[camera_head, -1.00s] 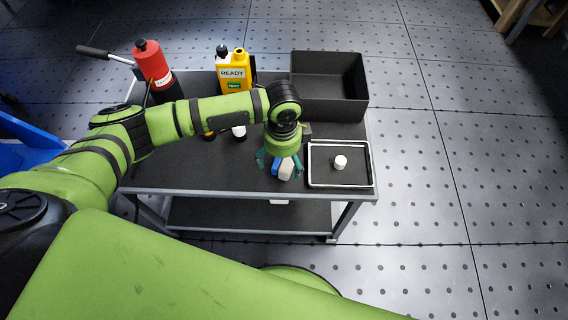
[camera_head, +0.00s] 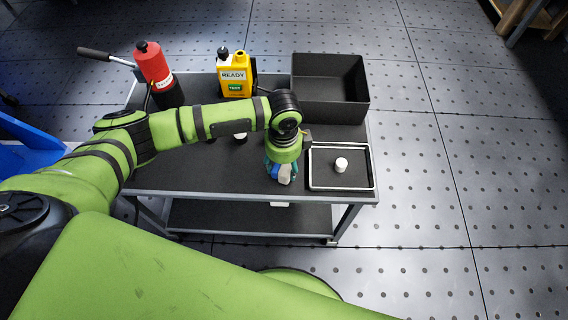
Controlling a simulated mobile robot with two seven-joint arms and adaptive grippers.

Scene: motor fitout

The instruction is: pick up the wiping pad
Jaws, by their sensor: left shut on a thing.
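The wiping pad (camera_head: 285,174) is a small block, pale grey-white with a blue part beside it. It shows at the front of the dark cart top, left of the white-rimmed tray. My left gripper (camera_head: 280,172), with teal fingers, points down over it and is shut on it. The arm and gripper body hide part of the pad. I cannot tell whether the pad touches the cart top. My right gripper is not in view.
A white-rimmed tray (camera_head: 312,184) holding a white cap (camera_head: 341,164) lies just right of the gripper. Behind stand a black bin (camera_head: 330,105), a yellow bottle (camera_head: 234,76) and a red bottle (camera_head: 153,64). The cart top (camera_head: 180,172) is clear at front left.

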